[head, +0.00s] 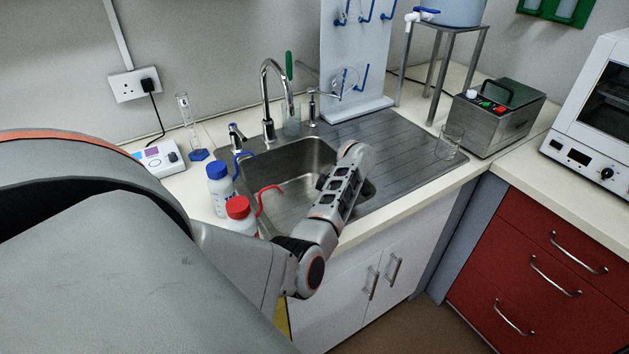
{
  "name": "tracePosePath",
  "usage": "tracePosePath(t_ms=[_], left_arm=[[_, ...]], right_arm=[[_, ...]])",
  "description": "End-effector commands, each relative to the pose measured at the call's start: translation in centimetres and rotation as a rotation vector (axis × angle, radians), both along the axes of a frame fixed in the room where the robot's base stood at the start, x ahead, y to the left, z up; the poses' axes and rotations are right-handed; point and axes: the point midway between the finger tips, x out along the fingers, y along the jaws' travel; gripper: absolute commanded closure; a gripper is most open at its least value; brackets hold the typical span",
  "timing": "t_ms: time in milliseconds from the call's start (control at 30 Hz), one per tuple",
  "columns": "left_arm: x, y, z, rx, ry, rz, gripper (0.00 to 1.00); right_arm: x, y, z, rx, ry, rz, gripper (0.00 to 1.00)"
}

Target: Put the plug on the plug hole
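My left arm reaches in from the left, and its far end (342,185) is over the right part of the steel sink. Its fingers cannot be made out, so I cannot tell whether the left gripper is open or shut, or holds anything. The sink bowl (292,163) lies open left of the arm. A dark rounded patch shows just right of the arm's end; I cannot tell what it is. I cannot make out the plug or the plug hole; the arm covers part of the sink. My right gripper is not in view.
A tall tap (268,100) stands behind the sink. A blue-capped bottle (219,190) and a red-capped bottle (240,214) stand at its left edge, close to my arm. A glass beaker (450,143) stands on the ribbed drainer (405,145). A pegboard (355,60) stands behind.

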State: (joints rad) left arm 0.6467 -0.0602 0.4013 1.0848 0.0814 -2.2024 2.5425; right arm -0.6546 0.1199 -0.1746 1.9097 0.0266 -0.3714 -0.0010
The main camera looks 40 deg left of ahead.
Motion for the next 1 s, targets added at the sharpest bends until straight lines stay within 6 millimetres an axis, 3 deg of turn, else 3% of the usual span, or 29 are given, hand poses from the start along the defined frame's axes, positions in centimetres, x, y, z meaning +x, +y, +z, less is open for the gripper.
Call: tracePosePath(t_ms=[300, 333, 367, 1000], left_arm=[[0.0, 0.0, -0.5, 0.000, 0.000, 0.000, 0.84], [0.0, 0.0, -0.5, 0.000, 0.000, 0.000, 0.58], [0.0, 0.0, -0.5, 0.000, 0.000, 0.000, 0.50], [0.3, 0.7, 0.6, 0.001, -0.001, -0.002, 0.49]], right_arm=[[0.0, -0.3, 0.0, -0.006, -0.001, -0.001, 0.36], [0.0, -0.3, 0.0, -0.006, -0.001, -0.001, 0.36], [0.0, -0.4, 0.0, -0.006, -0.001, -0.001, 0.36], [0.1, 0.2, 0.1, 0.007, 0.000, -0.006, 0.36]])
